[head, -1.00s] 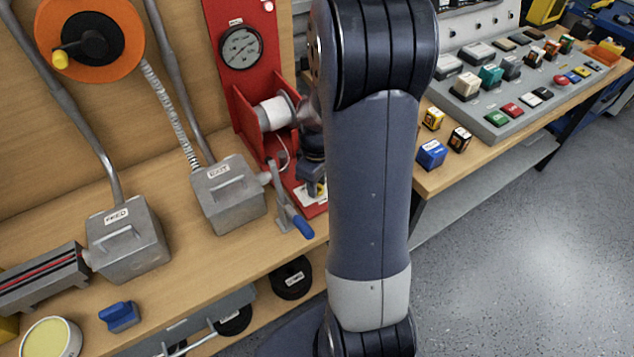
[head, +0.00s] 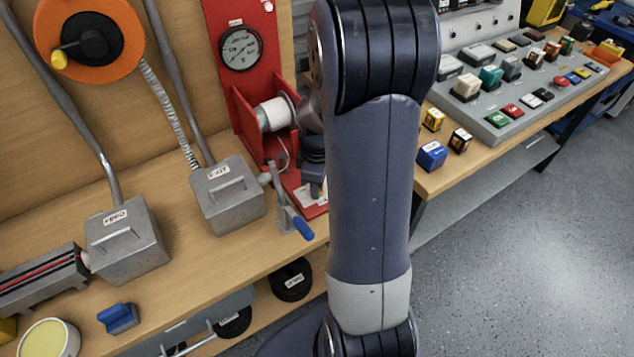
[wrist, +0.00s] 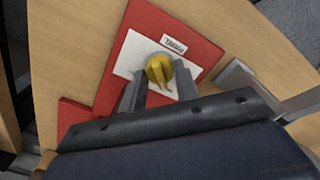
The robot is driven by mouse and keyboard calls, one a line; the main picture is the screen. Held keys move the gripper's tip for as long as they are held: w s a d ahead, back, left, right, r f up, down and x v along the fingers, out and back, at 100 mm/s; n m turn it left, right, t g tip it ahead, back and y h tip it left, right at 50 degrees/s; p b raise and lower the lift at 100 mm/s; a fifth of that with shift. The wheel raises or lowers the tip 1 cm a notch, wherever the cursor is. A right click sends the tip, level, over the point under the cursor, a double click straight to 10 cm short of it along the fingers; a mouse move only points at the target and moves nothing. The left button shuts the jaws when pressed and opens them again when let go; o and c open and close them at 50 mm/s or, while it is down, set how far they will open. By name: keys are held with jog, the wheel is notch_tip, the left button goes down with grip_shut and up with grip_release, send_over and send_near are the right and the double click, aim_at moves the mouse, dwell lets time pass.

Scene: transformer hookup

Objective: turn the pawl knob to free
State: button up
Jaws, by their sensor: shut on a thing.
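The pawl knob (wrist: 159,71) is yellow and sits on a white plate (wrist: 132,55) on the red base (wrist: 107,83), shown in the wrist view. A small label lies just above it, too small to read surely. My gripper (wrist: 160,84) has one finger on each side of the knob and is shut on it. In the head view my gripper (head: 312,183) shows only in part beside my arm, low over the red base (head: 312,205). The knob is hidden there.
A crank with a blue handle (head: 302,228) stands just left of my gripper. Grey boxes (head: 228,195) with conduits stand further left. A red panel with a gauge (head: 240,48) and a white spool (head: 272,115) rise behind. Small blocks (head: 432,155) sit on the right bench.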

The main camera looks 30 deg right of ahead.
jog(key=o, duration=1)
notch_tip(320, 180, up, 11)
jog(key=shift+f, duration=0.1)
notch_tip(320, 180, down, 11)
jog(key=shift+f, duration=0.1)
jog(key=shift+r, duration=0.2)
dwell(0.4)
jog(key=shift+r, duration=0.1)
